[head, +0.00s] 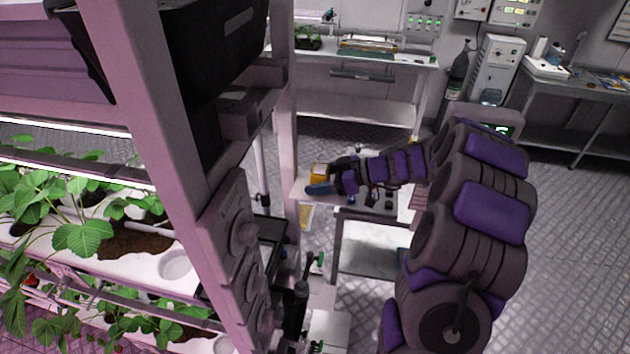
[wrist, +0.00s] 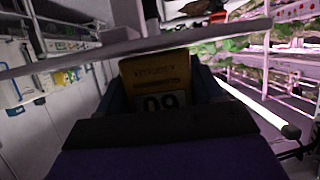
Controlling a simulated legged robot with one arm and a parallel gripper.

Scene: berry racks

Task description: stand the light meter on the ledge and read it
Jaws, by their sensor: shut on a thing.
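A yellow block-shaped device, which I take for the light meter (head: 319,172), shows at my gripper beside the rack post in the head view. In the wrist view the light meter (wrist: 155,72) fills the space between the fingers, with dark lettering and a white panel with large dark digits. My gripper (head: 322,186) is shut on it; its blue fingers also show in the wrist view (wrist: 158,95).
A tall rack post (head: 283,110) stands just left of the gripper. Planted racks with strawberry leaves (head: 83,237) fill the left. A small metal table (head: 375,245) stands below my arm. A workbench (head: 385,62) is at the back. Floor at the right is clear.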

